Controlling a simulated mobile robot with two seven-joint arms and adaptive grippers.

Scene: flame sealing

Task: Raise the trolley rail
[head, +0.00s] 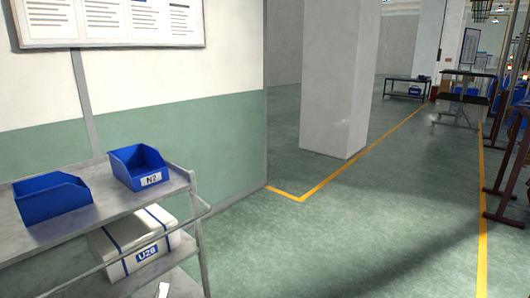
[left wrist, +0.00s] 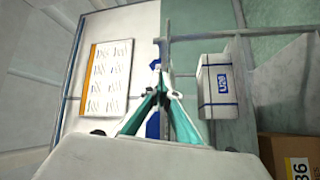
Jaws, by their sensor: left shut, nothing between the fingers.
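The trolley (head: 115,205) stands at the left in the head view, a grey metal frame with shelves. Its rail (head: 118,258) is a thin grey bar along the near side, below the top shelf's edge and in front of the white box. It meets the frame near the right corner post. My left gripper (left wrist: 158,70) shows in the left wrist view with its fingers together and nothing between them. Only a small white tip, probably of this gripper, shows at the bottom of the head view. Whether it touches the rail cannot be told. My right gripper is not in view.
Two blue bins (head: 52,198) (head: 139,167) sit on the top shelf. A white box (head: 137,243) with blue bands is on the shelf below. A cardboard box (left wrist: 286,152) shows in the wrist view. A wall stands behind; a pillar (head: 334,85) and clear green floor lie right.

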